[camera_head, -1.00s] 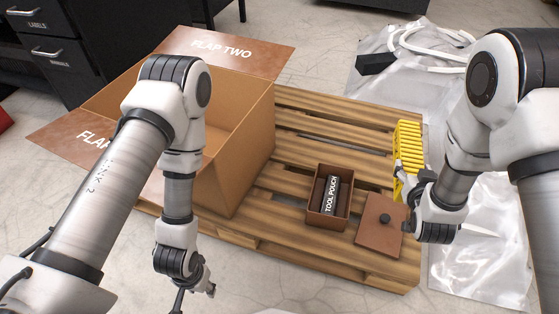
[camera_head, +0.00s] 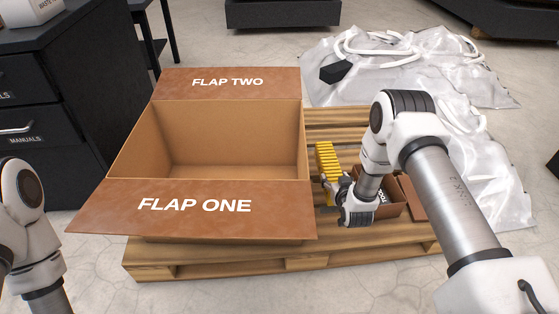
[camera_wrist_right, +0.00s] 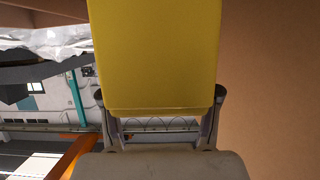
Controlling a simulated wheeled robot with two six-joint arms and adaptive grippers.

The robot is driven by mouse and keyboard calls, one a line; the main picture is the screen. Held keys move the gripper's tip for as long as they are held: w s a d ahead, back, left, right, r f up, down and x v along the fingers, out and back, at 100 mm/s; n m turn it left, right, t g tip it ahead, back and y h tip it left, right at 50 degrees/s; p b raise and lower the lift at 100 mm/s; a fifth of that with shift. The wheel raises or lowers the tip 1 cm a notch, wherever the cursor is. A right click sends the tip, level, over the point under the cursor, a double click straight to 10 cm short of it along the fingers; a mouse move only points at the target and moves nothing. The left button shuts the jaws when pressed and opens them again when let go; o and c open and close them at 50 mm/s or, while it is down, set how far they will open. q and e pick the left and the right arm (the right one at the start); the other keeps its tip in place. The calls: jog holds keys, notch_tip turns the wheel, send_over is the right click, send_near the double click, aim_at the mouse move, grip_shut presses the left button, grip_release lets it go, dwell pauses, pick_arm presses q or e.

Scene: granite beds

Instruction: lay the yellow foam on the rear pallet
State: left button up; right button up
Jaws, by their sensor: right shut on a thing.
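The yellow foam (camera_head: 327,162) is a ribbed yellow piece, seen in the head view just right of the big open carton. My right gripper (camera_head: 337,188) is shut on it, with its fingers partly hidden by my wrist. In the right wrist view the foam (camera_wrist_right: 157,55) fills the top middle between the fingers (camera_wrist_right: 161,108). The foam appears held above the slatted wooden pallet (camera_head: 210,262); the exact gap cannot be told. Whether this pallet is the rear one is not shown. Part of my left arm shows at the left edge, its gripper out of view.
The open carton (camera_head: 235,140) covers the pallet's left, flaps spread. A small brown box (camera_head: 391,208) and its brown lid (camera_head: 411,197) sit right, partly behind my right arm. Plastic sheeting (camera_head: 400,65) lies behind. A black drawer cabinet (camera_head: 40,120) stands left.

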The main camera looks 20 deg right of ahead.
notch_tip(320, 180, down, 10)
jog(key=b, duration=0.5)
jog(key=shift+r, duration=0.25)
jog(key=shift+f, duration=0.15)
jog(key=o, duration=1.2)
